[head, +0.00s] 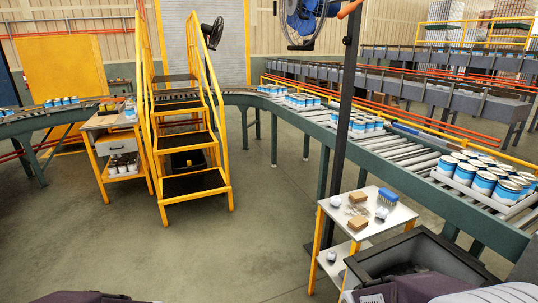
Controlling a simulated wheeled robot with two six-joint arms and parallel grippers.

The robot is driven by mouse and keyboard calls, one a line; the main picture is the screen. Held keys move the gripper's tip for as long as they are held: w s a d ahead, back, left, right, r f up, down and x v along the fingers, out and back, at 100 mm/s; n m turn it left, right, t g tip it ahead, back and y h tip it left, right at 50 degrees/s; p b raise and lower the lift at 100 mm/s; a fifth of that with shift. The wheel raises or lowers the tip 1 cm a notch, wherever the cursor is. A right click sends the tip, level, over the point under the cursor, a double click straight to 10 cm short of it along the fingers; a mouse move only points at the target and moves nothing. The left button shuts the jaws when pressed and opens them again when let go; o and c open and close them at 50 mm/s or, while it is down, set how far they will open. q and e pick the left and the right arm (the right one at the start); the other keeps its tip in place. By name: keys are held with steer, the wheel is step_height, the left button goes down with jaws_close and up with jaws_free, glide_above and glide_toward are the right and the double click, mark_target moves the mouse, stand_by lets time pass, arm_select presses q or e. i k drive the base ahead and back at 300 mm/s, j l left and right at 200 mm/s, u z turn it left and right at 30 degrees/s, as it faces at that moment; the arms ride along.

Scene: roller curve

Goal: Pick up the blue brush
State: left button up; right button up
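The blue brush (388,195) lies on the white top of a small side table (334,213) at the right of the middle. Its blue back faces up and paler bristles show below it. It sits near the table's back right corner, beside a brown block (358,197). Neither of my grippers can be made out in the head view. Dark purple and white shapes at the bottom edge may be parts of my own body.
A second brown block (357,223) and pale crumpled pieces (381,213) share the tabletop. A black pole (344,120) rises behind the table, and a dark bin (420,245) stands in front. A roller conveyor (385,148) with cans runs behind. Yellow steps (190,140) stand left; the middle floor is clear.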

mark_target(388, 196)
steer(key=i+j+u, duration=0.2)
steer(key=i, duration=1.2)
steer(key=i+z, duration=0.2)
steer(key=z, duration=0.25)
steer(key=i+z, duration=0.25)
steer(key=z, duration=0.2)
steer(key=i+z, duration=0.2)
steer(key=z, duration=0.25)
steer(key=i+j+z, duration=0.15)
steer(key=z, duration=0.35)
steer(key=i+z, duration=0.2)
steer(key=z, duration=0.2)
steer(key=i+j+z, duration=0.15)
steer(key=z, duration=0.3)
steer(key=i+j+z, duration=0.2)
steer(key=z, duration=0.2)
steer(key=i+j+z, duration=0.15)
steer(key=z, duration=0.25)
steer(key=j+z, duration=0.4)
steer(key=i+l, duration=0.05)
steer(key=l, duration=0.05)
